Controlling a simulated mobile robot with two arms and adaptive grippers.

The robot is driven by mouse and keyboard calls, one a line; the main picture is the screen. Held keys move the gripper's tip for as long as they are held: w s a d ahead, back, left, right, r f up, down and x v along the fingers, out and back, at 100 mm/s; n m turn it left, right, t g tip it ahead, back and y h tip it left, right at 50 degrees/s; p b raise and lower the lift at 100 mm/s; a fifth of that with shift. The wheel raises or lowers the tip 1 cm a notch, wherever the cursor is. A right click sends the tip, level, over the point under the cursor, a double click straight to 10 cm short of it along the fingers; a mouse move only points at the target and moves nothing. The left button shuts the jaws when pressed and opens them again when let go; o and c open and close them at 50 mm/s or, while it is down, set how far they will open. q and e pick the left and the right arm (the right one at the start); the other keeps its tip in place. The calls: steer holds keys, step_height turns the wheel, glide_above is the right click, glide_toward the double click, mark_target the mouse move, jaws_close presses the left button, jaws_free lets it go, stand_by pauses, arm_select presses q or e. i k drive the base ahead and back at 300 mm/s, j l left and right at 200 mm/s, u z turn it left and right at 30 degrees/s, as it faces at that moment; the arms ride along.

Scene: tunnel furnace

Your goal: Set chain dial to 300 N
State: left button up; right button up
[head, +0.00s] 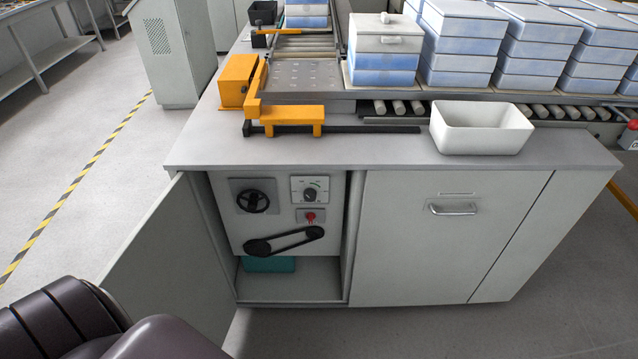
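The open cabinet under the work table shows a pale control panel (236,226). A dial with a dark round knob (310,194) sits on a light square plate at the panel's upper right. Its scale marks are too small to read, so I cannot tell its setting. A black handwheel (253,201) is to its left, and a red button (310,216) is just below it. A black chain or belt drive (284,241) runs across the panel's lower part. Neither of my grippers is in view.
The cabinet door (171,265) stands open to the left. A closed door (452,236) with a handle is at right. The tabletop (372,151) carries a white bin (481,128) and orange pusher (287,113). A teal box (269,264) lies inside the cabinet.

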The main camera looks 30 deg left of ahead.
mark_target(310, 194)
steer(key=i+j+u, duration=0.1)
steer(key=u, duration=0.65)
